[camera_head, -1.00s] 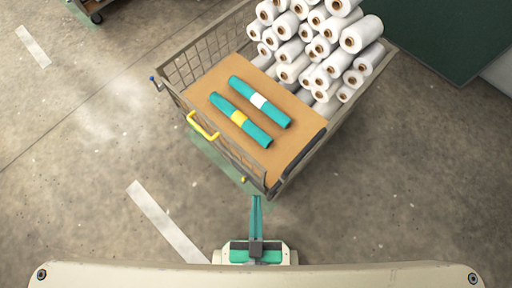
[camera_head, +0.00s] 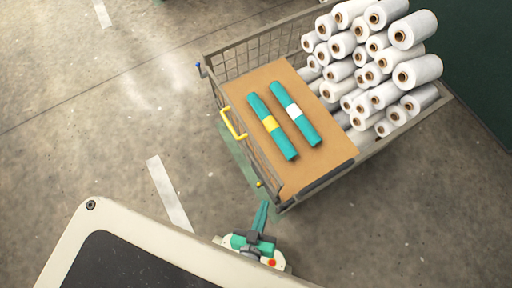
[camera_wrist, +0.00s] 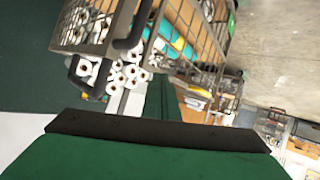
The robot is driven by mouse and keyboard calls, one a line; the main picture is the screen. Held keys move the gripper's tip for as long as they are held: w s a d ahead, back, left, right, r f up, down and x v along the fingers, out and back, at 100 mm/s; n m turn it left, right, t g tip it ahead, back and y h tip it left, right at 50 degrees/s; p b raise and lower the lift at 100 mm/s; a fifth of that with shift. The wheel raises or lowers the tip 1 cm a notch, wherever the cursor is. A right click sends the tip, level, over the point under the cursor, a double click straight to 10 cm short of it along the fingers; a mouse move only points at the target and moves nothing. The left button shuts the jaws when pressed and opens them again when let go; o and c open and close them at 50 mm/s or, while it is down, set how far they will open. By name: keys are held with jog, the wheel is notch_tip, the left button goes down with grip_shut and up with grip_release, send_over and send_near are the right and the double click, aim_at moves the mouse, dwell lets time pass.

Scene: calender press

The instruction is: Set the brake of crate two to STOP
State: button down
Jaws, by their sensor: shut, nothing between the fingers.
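A wire-mesh crate (camera_head: 235,62) stands on the floor right of centre in the head view. It has a yellow handle (camera_head: 233,123) on its left side, a small yellow knob (camera_head: 259,184) near its front corner and a blue-tipped part (camera_head: 199,68) at its far left corner. I cannot tell which of these, if any, is the brake, and no number or STOP mark is readable. My gripper (camera_head: 261,213) is shut and empty, low beside the crate's front corner; contact cannot be told. In the wrist view the crate's mesh (camera_wrist: 88,25) is above my green fingers (camera_wrist: 161,90).
The crate holds white rolls (camera_head: 370,75) and a brown board (camera_head: 250,95) with two teal rolls (camera_head: 296,113). A white floor stripe (camera_head: 168,192) lies to its left, with open concrete around. The wrist view shows shelving and boxes (camera_wrist: 275,125) at the right.

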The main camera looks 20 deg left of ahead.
jog(key=w+a+f+n+g, duration=0.1)
jog(key=f+n, duration=0.3)
jog(key=f, duration=0.6)
jog(key=w+a+f+n+g, duration=0.2)
jog(key=a+f+n+g, duration=0.2)
jog(key=f, duration=0.7)
jog(key=w+a+f+n+g, duration=0.1)
jog(key=a+f+n+g, duration=0.2)
jog(key=f, duration=0.8)
jog(key=shift+w+f+n+h, duration=0.2)
jog(key=shift+w+n+h, duration=0.1)
jog(key=shift+n+h, duration=0.1)
jog(key=shift+f, duration=0.1)
jog(key=w+f, duration=0.8)
jog(key=shift+d+f, duration=0.25)
jog(key=shift+f, duration=0.05)
jog(key=shift+w, duration=0.15)
